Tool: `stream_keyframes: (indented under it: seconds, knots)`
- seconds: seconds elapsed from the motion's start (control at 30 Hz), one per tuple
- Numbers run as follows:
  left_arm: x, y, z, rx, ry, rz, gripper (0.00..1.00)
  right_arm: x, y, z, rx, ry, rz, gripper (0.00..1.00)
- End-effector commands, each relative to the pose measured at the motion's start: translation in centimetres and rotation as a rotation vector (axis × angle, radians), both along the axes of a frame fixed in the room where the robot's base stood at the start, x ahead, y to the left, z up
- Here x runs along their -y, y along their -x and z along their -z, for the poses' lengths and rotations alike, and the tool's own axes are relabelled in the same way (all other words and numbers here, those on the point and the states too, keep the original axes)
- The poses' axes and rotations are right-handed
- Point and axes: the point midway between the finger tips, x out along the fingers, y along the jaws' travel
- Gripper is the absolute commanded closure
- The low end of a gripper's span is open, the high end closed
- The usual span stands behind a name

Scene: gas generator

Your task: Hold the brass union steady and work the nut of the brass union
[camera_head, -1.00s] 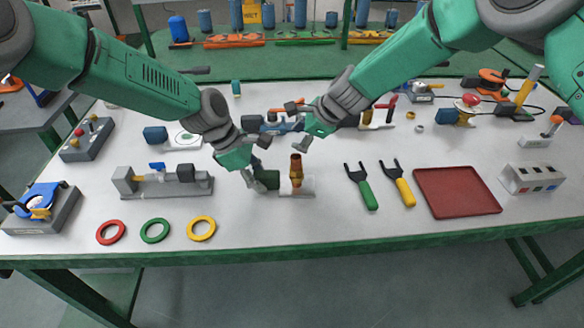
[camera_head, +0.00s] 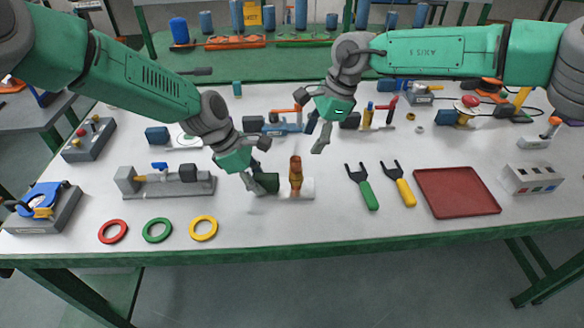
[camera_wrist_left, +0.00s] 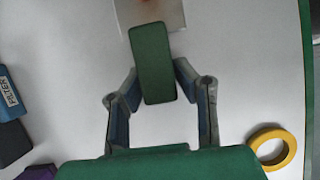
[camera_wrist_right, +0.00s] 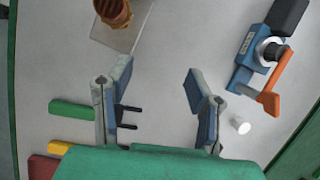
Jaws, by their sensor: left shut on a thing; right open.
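The brass union (camera_head: 296,178) stands upright on a pale base plate (camera_head: 307,188) near the table's front middle. It also shows at the top of the right wrist view (camera_wrist_right: 113,10). My left gripper (camera_head: 259,181) is shut on a green block (camera_wrist_left: 153,65) just left of the union. The block lies against the plate's edge; whether they are joined I cannot tell. My right gripper (camera_head: 315,131) is open and empty, above and behind the union, a little to its right. In the right wrist view the union lies beyond its fingers, toward the upper left.
Right of the union lie a green-handled fork tool (camera_head: 365,190), a yellow-handled one (camera_head: 402,187) and a red tray (camera_head: 456,192). Coloured rings (camera_head: 156,230) lie front left. A grey vise-like fixture (camera_head: 170,185) stands left. A blue device with an orange lever (camera_wrist_right: 262,65) is behind.

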Motion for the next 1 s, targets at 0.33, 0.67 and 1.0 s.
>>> stream_keyframes:
  seconds: [0.33,0.67,1.0]
  knots:
    - [0.1,0.1,0.1,-0.003,0.001,0.001,1.0,-0.4,4.1,-3.0,-0.136,-0.145,-0.248,0.53]
    - [0.1,0.1,0.1,-0.002,0.001,0.002,1.0,-2.1,4.8,0.3,-0.138,-0.145,-0.254,0.53]
    - [0.1,0.2,0.1,-0.002,0.001,0.002,1.0,-3.9,5.6,3.9,-0.137,-0.145,-0.252,0.53]
